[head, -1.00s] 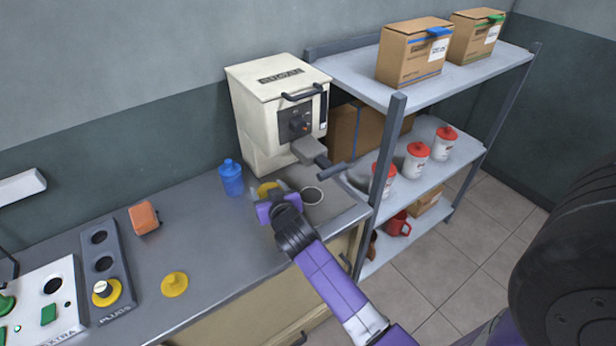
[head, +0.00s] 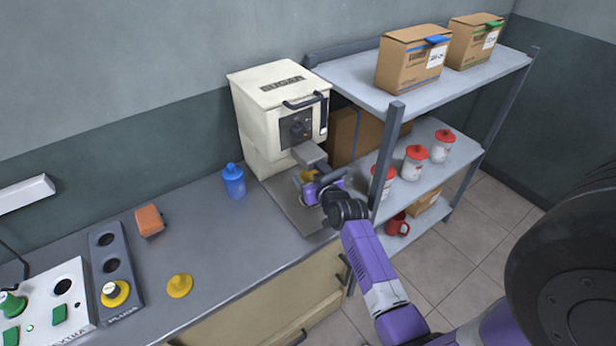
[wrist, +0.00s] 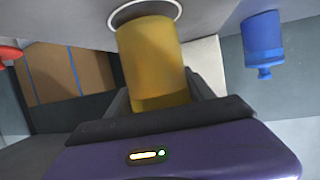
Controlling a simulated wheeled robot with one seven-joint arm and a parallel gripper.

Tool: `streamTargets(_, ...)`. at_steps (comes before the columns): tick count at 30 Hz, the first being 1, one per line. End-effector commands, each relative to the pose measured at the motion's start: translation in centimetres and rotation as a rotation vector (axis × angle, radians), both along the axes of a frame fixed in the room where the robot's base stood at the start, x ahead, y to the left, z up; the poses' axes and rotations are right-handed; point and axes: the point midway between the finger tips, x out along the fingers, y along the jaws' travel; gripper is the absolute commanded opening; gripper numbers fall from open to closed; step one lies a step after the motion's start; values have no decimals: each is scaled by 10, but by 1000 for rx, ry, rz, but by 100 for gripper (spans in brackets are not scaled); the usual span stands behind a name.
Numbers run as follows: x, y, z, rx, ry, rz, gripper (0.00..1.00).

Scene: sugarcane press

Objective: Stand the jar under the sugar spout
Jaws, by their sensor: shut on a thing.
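My gripper (head: 318,187) is shut on the yellow jar (head: 309,176) in front of the sugar machine (head: 279,115). In the wrist view the jar (wrist: 152,62) sits between the fingers, with the view upside down. The jar's bottom overlaps a white-edged ring (wrist: 122,10) on the counter plate; I cannot tell whether it touches. The grey sugar spout (head: 309,154) juts from the machine's front, just above and behind the jar in the head view. My gripper hides part of the jar and the ring in the head view.
A blue bottle (head: 233,182) stands left of the machine. A yellow lid-like disc (head: 179,286), an orange block (head: 149,220) and a plugs panel (head: 109,262) lie farther left. A shelf post (head: 386,150) rises close to my gripper's right.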

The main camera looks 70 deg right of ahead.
Motion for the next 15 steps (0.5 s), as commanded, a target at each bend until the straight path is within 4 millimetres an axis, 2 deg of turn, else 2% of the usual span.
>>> streamTargets(14, 2, 2, -8, 1, 0, 3, 7)
streamTargets(15, 1, 2, -8, 3, 2, 3, 67)
